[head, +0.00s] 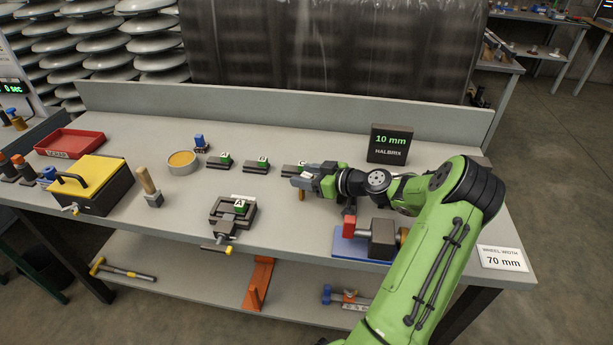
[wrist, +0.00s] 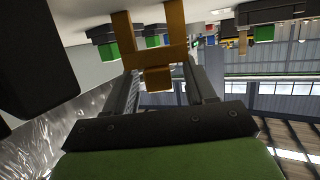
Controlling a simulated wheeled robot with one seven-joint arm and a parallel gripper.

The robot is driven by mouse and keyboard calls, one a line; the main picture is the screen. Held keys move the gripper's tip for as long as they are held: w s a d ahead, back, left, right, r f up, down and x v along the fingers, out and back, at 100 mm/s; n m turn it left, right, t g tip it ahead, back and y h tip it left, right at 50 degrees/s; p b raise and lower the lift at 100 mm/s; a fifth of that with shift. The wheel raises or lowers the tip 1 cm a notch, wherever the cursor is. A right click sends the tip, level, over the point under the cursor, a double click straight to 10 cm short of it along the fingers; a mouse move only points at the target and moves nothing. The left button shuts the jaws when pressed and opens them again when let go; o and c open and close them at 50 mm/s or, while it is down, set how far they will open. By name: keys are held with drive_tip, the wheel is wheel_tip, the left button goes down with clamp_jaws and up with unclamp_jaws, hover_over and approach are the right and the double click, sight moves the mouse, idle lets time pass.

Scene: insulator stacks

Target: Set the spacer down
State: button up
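A brown-orange, fork-shaped spacer (wrist: 157,62) shows in the wrist view, its two prongs pointing away from my gripper. My gripper (wrist: 165,85) has a finger on either side of it and appears shut on it. In the head view my gripper (head: 308,178) is over the right-middle of the bench, just in front of the block marked C. A small brown part of the spacer (head: 302,195) shows below the fingers; the rest is hidden. I cannot tell whether it touches the bench.
Labelled dark blocks (head: 256,166) stand in a row left of my gripper. A vise-like fixture (head: 232,215) is front left, a blue-based fixture (head: 365,244) front right. A 10 mm display (head: 389,144) stands behind. Bench surface between the two fixtures is clear.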

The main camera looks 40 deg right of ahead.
drive_tip(key=shift+r, duration=0.1)
drive_tip(key=shift+s+d+r+p, duration=0.1)
drive_tip(key=shift+s+r+p, duration=0.05)
drive_tip(key=shift+r+p, duration=0.15)
drive_tip(key=p+v, duration=0.1)
drive_tip(key=v, duration=0.6)
drive_tip(key=shift+f, duration=0.1)
